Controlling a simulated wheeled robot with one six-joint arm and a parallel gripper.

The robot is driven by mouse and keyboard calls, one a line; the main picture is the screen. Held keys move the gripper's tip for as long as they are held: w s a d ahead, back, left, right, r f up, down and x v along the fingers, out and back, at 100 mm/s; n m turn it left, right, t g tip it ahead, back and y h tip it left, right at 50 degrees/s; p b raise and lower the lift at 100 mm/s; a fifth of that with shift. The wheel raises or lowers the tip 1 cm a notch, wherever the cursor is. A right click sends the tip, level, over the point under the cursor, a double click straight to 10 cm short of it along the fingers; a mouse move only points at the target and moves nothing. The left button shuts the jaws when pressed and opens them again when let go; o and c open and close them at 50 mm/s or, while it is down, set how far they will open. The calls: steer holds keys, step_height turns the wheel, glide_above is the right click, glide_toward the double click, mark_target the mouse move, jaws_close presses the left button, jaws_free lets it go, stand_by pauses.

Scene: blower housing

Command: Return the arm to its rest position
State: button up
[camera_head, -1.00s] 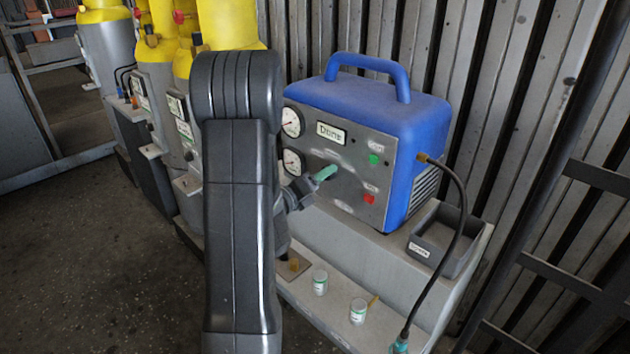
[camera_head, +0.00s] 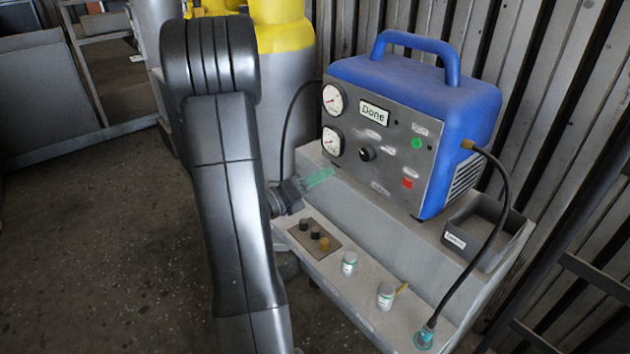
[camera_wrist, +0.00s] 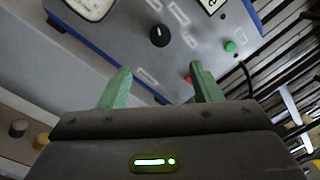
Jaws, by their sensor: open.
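My gripper (camera_head: 318,179) is in front of the lower left of the blue machine (camera_head: 420,95), apart from its grey panel. Its green fingers are apart and empty; they also show in the wrist view (camera_wrist: 155,87). In the head view my dark arm hides part of the gripper's wrist and the area left of the machine. The panel has two gauges, a black knob (camera_head: 366,153), a green button (camera_head: 417,143), a red button (camera_head: 407,184) and a display (camera_head: 374,113) reading "Done".
The ledge (camera_head: 325,270) below holds a small plate with dark and tan knobs (camera_head: 314,236) and two small jars (camera_head: 349,263). A grey tray (camera_head: 470,240) and a black hose (camera_head: 507,195) are at right. Yellow-topped cylinders (camera_head: 283,35) stand behind my arm. Open floor lies left.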

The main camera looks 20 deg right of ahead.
mark_target(364, 156)
steer(key=shift+a, duration=0.15)
stand_by(0.3)
steer(key=p+x, duration=0.1)
steer(key=x, duration=1.3)
steer(key=shift+s, duration=0.1)
steer(key=shift+a, duration=0.15)
